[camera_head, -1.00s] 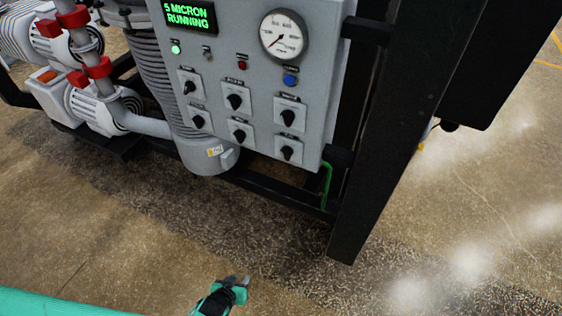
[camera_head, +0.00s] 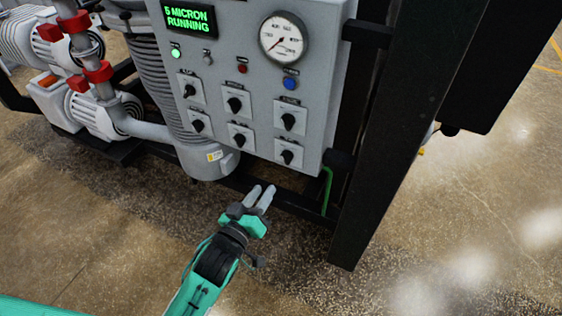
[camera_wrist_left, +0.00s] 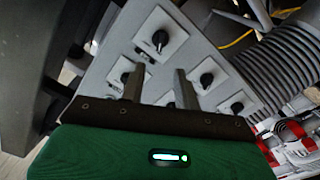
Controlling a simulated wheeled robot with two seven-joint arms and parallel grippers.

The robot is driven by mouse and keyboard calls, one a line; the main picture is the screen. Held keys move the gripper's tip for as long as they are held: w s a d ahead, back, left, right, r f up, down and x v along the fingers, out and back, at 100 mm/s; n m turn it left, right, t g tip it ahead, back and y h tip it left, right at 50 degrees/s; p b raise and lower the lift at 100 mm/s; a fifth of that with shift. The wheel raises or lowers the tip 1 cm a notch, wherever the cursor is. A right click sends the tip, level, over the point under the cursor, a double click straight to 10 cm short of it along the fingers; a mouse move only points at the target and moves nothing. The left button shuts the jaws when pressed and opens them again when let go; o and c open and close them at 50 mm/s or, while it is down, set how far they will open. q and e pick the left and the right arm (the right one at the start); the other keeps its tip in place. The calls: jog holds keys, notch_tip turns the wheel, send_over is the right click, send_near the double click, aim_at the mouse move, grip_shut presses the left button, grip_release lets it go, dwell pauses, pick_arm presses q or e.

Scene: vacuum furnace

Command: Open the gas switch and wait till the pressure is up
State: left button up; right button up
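The grey control panel (camera_head: 262,90) carries several black rotary switches; their labels are too small to read, so I cannot tell which is the gas switch. The lower right switch (camera_head: 287,156) is nearest my left gripper (camera_head: 262,190), which is open and empty, below the panel and apart from it. The left wrist view shows the panel tilted, with switches (camera_wrist_left: 160,38) beyond the two spread fingers (camera_wrist_left: 159,88). The round pressure gauge (camera_head: 283,38) has its needle pointing lower left. The display (camera_head: 188,18) reads "5 MICRON RUNNING" in green. My right gripper is not in view.
A black upright post (camera_head: 393,130) stands right of the panel. A ribbed grey hose (camera_head: 160,85) and pumps (camera_head: 95,110) with red fittings are at left. A green cable (camera_head: 327,188) hangs below the panel. The floor in front is clear.

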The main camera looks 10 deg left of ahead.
aim_at(284, 160)
pick_arm(q)
jog(key=p+x, duration=0.3)
jog(key=x, duration=0.8)
jog(key=shift+w, duration=0.2)
grip_shut()
